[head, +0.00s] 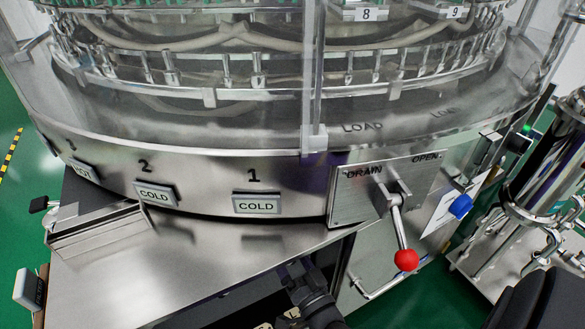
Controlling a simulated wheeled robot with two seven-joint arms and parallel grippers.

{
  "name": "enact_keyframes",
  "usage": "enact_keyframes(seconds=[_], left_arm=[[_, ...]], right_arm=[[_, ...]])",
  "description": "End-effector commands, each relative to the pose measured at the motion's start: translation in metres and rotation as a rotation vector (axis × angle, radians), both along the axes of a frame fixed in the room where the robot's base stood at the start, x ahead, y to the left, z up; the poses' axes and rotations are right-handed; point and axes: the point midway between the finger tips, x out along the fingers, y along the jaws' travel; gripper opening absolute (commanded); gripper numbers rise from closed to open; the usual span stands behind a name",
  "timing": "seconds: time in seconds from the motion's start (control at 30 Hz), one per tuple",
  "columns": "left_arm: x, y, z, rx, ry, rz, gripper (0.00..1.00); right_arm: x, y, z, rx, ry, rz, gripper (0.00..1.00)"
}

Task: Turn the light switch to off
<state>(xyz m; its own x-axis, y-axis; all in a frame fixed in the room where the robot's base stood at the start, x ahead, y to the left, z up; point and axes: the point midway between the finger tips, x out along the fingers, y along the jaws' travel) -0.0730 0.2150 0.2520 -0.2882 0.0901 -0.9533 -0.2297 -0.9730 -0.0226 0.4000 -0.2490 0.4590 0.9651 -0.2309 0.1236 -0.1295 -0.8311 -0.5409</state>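No switch labelled as a light switch can be read in the head view. A blue knob (460,207) sits on a pale panel at the right of the rotary washer (215,160). A small dark device with a green light (527,129) is farther right, and I cannot tell whether either is the switch. Dark mechanical parts at the bottom centre and a black shape at the lower right look like parts of my arms. No gripper fingertips show clearly, and nothing of mine visibly touches the knob.
A lever with a red ball (406,260) sticks out from the DRAIN/OPEN plate (352,196), left of the blue knob. A steel table (190,265) fills the lower left. A steel stand with pipes (515,225) is at the right. Green floor shows between.

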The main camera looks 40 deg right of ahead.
Motion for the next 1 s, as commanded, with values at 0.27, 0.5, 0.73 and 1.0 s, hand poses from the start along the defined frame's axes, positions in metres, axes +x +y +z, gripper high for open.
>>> enact_keyframes(seconds=[0.27, 0.5, 0.73, 1.0], left_arm=[[-0.028, -0.001, 0.009, -0.009, 0.018, -0.003, 0.59], [-0.035, 0.000, 0.015, -0.011, 0.016, -0.006, 0.59], [-0.035, 0.000, 0.015, -0.011, 0.017, -0.006, 0.59], [-0.035, 0.000, 0.015, -0.011, 0.016, -0.005, 0.59]], right_arm=[[-0.040, 0.009, -0.002, 0.001, 0.001, -0.002, 0.92], [-0.088, 0.021, -0.011, 0.001, 0.002, -0.001, 0.92], [-0.097, 0.022, -0.013, -0.001, 0.001, -0.001, 0.92], [-0.096, 0.022, -0.013, 0.000, 0.001, -0.001, 0.92]])
